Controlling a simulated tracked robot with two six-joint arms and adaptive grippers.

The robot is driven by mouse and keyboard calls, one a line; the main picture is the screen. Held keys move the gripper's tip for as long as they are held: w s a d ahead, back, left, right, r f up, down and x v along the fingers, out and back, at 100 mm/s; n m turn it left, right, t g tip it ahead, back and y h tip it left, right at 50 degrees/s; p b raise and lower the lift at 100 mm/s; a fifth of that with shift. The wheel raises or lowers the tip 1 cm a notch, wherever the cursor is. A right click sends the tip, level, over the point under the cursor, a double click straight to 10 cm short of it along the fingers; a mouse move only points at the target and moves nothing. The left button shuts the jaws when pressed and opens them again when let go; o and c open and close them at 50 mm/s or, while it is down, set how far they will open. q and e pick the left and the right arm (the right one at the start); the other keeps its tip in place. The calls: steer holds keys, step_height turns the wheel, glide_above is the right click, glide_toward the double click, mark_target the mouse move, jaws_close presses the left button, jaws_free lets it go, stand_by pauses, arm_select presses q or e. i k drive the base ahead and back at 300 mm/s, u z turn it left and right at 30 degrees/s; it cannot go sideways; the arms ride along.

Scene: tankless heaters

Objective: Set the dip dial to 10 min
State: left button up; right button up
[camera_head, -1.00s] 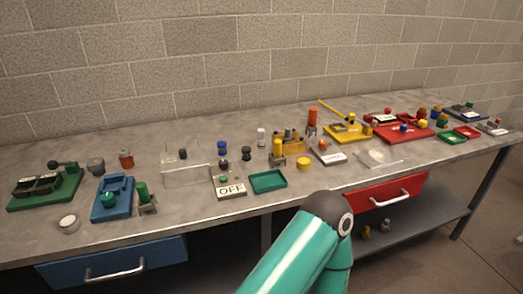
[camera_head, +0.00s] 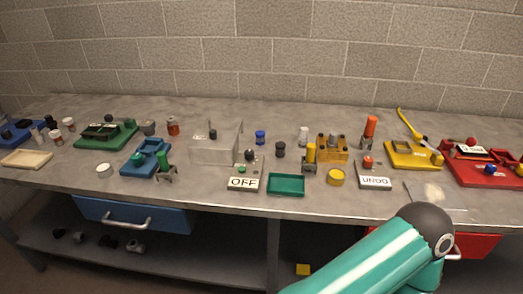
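A red station (camera_head: 497,180) stands at the right edge of the picture, partly cut off. It bears a small dark-framed white plate with lettering (camera_head: 472,152) too small to read, and a red knob (camera_head: 471,141) behind the plate. This may be the dip dial, but I cannot tell for sure. No "10 min" marking is readable anywhere. A teal arm of mine, with a dark joint, rises from the bottom right in front of the bench. Neither gripper is in view.
The grey bench (camera_head: 210,196) also carries an OFF switch (camera_head: 243,184), an UNDO button (camera_head: 375,182), a clear box (camera_head: 228,145), a green tray (camera_head: 286,184), a yellow station (camera_head: 412,156), a blue station (camera_head: 147,160) and a green station (camera_head: 107,136). A blue drawer (camera_head: 140,214) is below.

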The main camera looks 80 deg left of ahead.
mark_target(250, 155)
steer(key=u, duration=0.15)
steer(key=i, duration=0.25)
steer(key=u, duration=3.4)
steer(key=i, duration=0.5)
steer(key=z, duration=0.5)
